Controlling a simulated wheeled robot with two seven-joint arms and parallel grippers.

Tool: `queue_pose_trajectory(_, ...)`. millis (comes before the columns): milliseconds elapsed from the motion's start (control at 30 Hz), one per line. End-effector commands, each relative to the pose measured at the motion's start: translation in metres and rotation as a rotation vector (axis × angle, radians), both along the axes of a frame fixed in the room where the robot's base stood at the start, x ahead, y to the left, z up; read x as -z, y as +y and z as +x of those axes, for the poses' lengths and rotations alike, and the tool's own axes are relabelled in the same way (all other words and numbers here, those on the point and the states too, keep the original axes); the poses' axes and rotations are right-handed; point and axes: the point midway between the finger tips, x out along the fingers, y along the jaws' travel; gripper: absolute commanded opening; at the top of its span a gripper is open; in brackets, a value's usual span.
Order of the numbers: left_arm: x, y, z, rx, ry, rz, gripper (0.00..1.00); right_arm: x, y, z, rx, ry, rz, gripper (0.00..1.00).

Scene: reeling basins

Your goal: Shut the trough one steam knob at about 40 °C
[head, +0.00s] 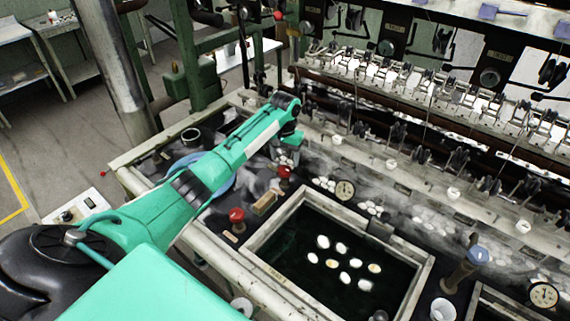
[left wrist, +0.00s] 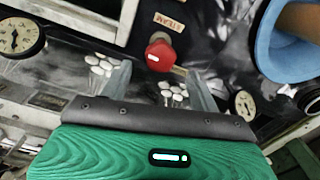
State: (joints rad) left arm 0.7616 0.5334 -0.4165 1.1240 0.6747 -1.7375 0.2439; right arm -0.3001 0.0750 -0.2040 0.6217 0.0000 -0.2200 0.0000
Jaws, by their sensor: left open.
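A red steam knob (head: 283,172) stands on the dark deck by the back-left corner of the basin. In the left wrist view the red knob (left wrist: 158,56) has a tan "STEAM" label (left wrist: 170,22) beside it. My left gripper (head: 289,148) is above and just behind the knob. In the left wrist view its two fingers (left wrist: 159,72) are spread, with the knob in the gap near their tips; whether they touch it I cannot tell.
A second red knob (head: 236,215) stands nearer the front edge. The framed basin (head: 416,272) holds dark water and several white cocoons. A blue round basin (left wrist: 285,50) lies beside the knob. Reeling machinery (head: 400,85) runs along the back. Steam drifts over the deck.

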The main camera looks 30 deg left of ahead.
Motion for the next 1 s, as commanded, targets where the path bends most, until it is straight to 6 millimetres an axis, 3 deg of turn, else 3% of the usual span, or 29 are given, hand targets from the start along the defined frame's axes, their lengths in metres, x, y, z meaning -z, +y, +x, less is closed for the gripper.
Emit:
queue_pose_trajectory(100, 0.021, -0.001, -0.001, 0.000, 0.004, 0.000, 0.62, -0.007, -0.008, 0.000, 0.002, 0.000, -0.009, 0.62)
queue_pose_trajectory(300, 0.042, 0.000, 0.000, -0.001, 0.001, 0.001, 0.62, -0.010, -0.013, 0.000, 0.003, 0.000, -0.014, 0.62)
queue_pose_trajectory(667, 0.047, 0.000, 0.000, 0.000, -0.001, 0.001, 0.62, -0.010, -0.008, 0.000, 0.003, 0.001, -0.008, 0.62)
queue_pose_trajectory(900, 0.047, 0.000, 0.000, 0.000, -0.001, 0.001, 0.17, -0.010, 0.002, -0.001, 0.003, 0.001, 0.002, 0.62)
queue_pose_trajectory(1000, 0.047, 0.000, 0.000, 0.001, -0.001, 0.001, 0.18, -0.010, 0.002, -0.001, 0.002, 0.001, 0.002, 0.62)
